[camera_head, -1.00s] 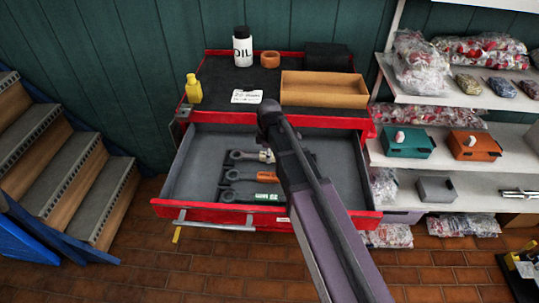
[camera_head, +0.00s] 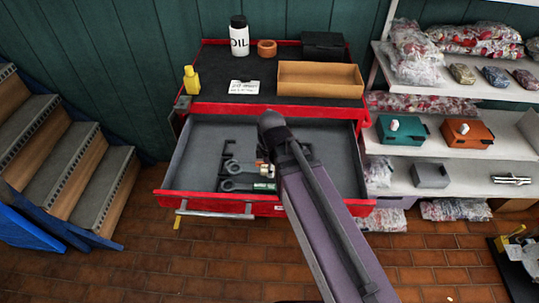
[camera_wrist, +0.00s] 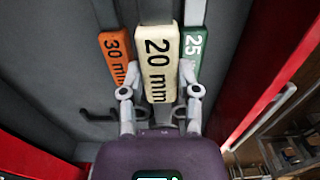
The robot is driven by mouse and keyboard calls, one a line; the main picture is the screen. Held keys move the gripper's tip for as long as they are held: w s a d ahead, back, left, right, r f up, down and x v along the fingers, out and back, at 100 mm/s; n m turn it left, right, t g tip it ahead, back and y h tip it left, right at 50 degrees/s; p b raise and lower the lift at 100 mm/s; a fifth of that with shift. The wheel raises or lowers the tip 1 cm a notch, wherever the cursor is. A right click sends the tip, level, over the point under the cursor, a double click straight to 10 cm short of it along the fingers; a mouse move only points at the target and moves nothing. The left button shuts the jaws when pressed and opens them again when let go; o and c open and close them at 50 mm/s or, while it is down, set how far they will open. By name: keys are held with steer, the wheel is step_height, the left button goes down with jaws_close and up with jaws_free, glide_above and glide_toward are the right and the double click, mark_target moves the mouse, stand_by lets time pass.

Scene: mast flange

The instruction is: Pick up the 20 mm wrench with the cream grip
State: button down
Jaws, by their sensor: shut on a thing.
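The 20 mm wrench with the cream grip (camera_wrist: 157,62) is between my fingers in the wrist view. My gripper (camera_wrist: 160,95) is shut on the sides of its grip. The cream grip looks larger and nearer than its neighbours, overlapping them; I cannot tell its exact height. The orange 30 mm wrench (camera_wrist: 116,58) lies to its left and the green 25 mm wrench (camera_wrist: 193,48) to its right. In the head view my arm hides my gripper and most of the cream wrench. Two ring ends show in the drawer, one on the green wrench (camera_head: 229,185).
The red drawer (camera_head: 180,193) is open, with bare grey floor at left. A black holder (camera_head: 227,150) shows an empty-looking far slot. On the cabinet top stand an oil bottle (camera_head: 239,38), a yellow bottle (camera_head: 192,82) and a tan tray (camera_head: 320,82). Shelves (camera_head: 480,180) stand at right.

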steer(key=shift+s+d+r, duration=0.1)
steer(key=shift+s+d, duration=0.05)
steer(key=shift+s, duration=1)
